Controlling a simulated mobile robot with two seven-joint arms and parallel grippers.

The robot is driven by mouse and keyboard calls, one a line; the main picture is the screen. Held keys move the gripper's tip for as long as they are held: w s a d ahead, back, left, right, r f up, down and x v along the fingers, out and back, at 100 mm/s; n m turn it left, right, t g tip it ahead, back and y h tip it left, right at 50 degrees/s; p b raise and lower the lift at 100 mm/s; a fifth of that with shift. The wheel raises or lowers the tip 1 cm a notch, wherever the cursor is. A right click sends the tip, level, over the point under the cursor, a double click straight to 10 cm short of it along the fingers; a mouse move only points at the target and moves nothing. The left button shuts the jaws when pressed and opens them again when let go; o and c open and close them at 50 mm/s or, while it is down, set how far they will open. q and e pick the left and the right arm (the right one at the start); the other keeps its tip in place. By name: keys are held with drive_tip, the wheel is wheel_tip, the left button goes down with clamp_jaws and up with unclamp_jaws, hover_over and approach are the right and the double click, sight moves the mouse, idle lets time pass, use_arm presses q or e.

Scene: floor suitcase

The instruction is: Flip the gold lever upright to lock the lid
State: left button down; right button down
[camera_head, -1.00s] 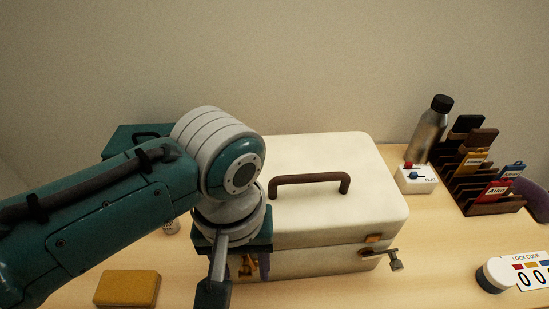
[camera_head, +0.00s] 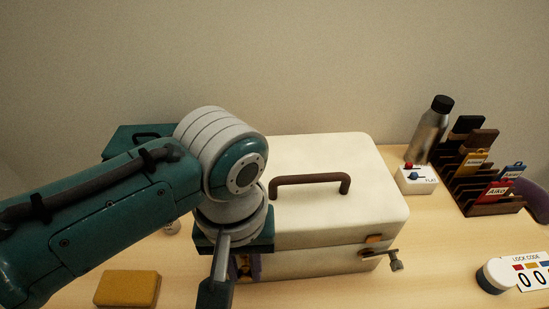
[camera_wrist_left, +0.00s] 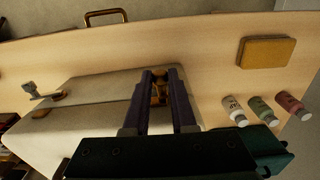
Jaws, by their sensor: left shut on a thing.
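The cream case (camera_head: 330,225) stands on the table with its lid down and a brown handle on top. My left gripper (camera_head: 246,268) is at the left part of its front face, partly hidden by my wrist. In the left wrist view, my left gripper (camera_wrist_left: 160,78) has its dark fingers closed around the gold lever (camera_wrist_left: 159,92). The lever's exact tilt is hard to tell. A second gold latch (camera_head: 374,239) with a grey metal lever (camera_head: 396,262) sits at the case's right front. My right gripper is not in view.
A yellow block (camera_head: 127,288) lies at front left. Small bottles (camera_wrist_left: 262,108) stand near it. At right are a switch box (camera_head: 416,180), a steel bottle (camera_head: 432,130), a card rack (camera_head: 485,185) and a lock code card (camera_head: 530,270). The table front is mostly clear.

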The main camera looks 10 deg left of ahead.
use_arm(q)
drive_tip(key=shift+w+d+y, duration=0.1)
drive_tip(key=shift+d+y, duration=0.25)
drive_tip(key=shift+y, duration=0.15)
drive_tip(key=shift+d+g+y, duration=0.15)
drive_tip(key=shift+g+y, duration=0.15)
drive_tip(key=shift+y, duration=0.1)
drive_tip(key=c, duration=0.7)
unclamp_jaws()
drive_tip(key=shift+w, duration=0.1)
drive_tip(key=shift+c, duration=0.2)
wheel_tip(320, 180, up, 10)
drive_tip(key=d+p, duration=0.1)
drive_tip(key=p, duration=0.1)
drive_tip(key=shift+w+d+p, duration=0.25)
drive_tip(key=shift+d+p, duration=0.05)
drive_tip(key=shift+d, duration=0.05)
